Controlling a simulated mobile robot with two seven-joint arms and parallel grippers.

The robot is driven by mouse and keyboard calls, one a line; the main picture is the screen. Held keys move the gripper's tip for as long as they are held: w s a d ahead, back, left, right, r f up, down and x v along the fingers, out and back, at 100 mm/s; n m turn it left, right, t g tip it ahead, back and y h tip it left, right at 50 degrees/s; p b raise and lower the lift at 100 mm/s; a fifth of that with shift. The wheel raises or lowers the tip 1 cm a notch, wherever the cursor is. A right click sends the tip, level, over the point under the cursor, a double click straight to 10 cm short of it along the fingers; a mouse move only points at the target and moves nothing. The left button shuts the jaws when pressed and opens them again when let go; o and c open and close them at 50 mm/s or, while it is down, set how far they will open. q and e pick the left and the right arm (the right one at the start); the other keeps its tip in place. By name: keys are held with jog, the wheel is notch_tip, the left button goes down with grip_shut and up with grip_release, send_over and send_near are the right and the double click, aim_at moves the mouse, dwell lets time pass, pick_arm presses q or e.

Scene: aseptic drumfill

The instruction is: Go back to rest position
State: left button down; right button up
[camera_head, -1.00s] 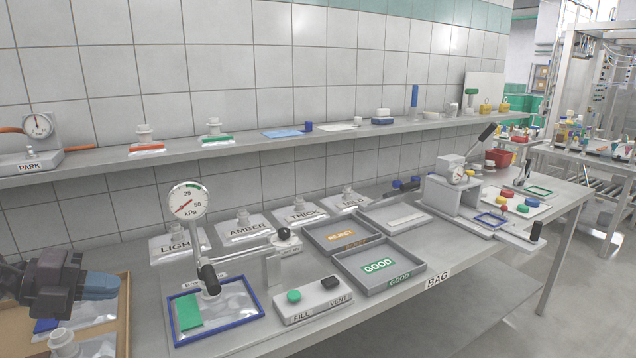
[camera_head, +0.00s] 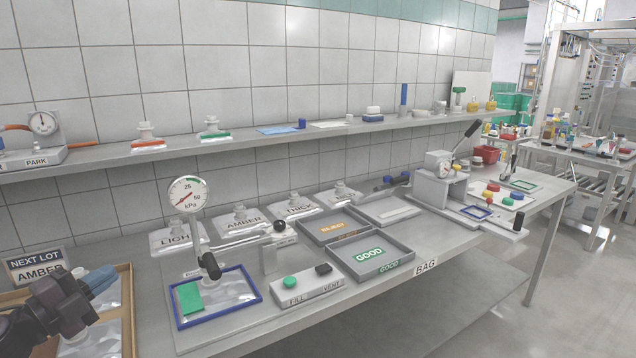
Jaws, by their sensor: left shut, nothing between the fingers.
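My left gripper (camera_head: 92,284) is at the lower left, dark with blue-grey fingers. It is shut and empty, above a wooden-rimmed tray (camera_head: 128,318) that holds clear bags. My right gripper is out of view. The pressure gauge (camera_head: 187,196) stands over a blue frame (camera_head: 258,290) with a green patch and a clear bag inside it. The FILL and VENT button box (camera_head: 308,290) stands to the right of the frame.
The GOOD tray (camera_head: 402,268) and the REJECT tray (camera_head: 309,233) lie mid-bench. A NEXT LOT AMBER sign (camera_head: 36,266) stands behind my left gripper. A wall shelf (camera_head: 250,134) runs above. A lever press (camera_head: 440,190) stands to the right.

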pick_arm(q)
jog(key=s+f+n+g+y, duration=0.1)
jog(key=s+f+n+y, duration=0.25)
jog(key=f, duration=0.35)
jog(key=s+d+f+n+y, duration=0.1)
jog(key=s+f+n+y, duration=0.1)
jog(key=f+n, duration=0.4)
jog(key=s+f+n+g+y, duration=0.1)
jog(key=s+f+n+y, duration=0.25)
jog(key=f, duration=0.45)
jog(key=s+d+f+n+g, duration=0.2)
jog(key=s+d+f+n, duration=0.1)
jog(key=s+f, duration=0.4)
jog(key=s+d+f+n+g, duration=0.2)
jog(key=s+d+f+n, duration=0.2)
jog(key=s, duration=0.5)
notch_tip(320, 180, down, 3)
jog(key=shift+s+d+r+n, duration=0.1)
jog(key=shift+s+d+n, duration=0.2)
jog(key=shift+d, duration=0.7)
